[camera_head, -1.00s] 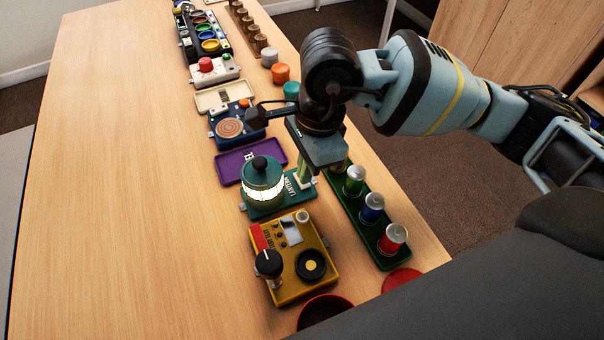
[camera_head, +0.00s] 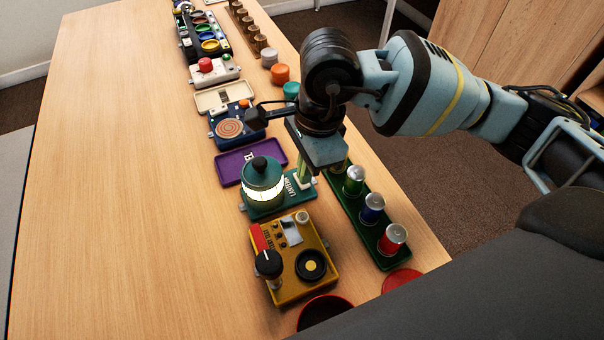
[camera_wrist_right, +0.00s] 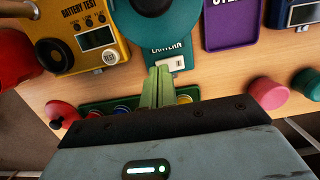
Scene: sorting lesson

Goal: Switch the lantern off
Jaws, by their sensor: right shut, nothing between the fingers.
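The teal lantern (camera_head: 262,183) stands on its teal base on the table, and its band glows pale yellow-white. In the right wrist view, the lantern's base (camera_wrist_right: 184,45) shows at the top, marked LANTERN, with a small white switch plate (camera_wrist_right: 170,62) near its edge. My right gripper (camera_head: 303,180) points down over the right end of that base. In the right wrist view its pale green fingers (camera_wrist_right: 158,72) are shut together and empty, with the tips right by the switch plate. I cannot tell whether they touch it. My left gripper is not in view.
A yellow battery tester (camera_head: 290,262) stands in front of the lantern, a purple tray (camera_head: 232,168) behind it. A green rack (camera_head: 362,232) with several capped cells lies to the right, close to my gripper. The table's left side is clear.

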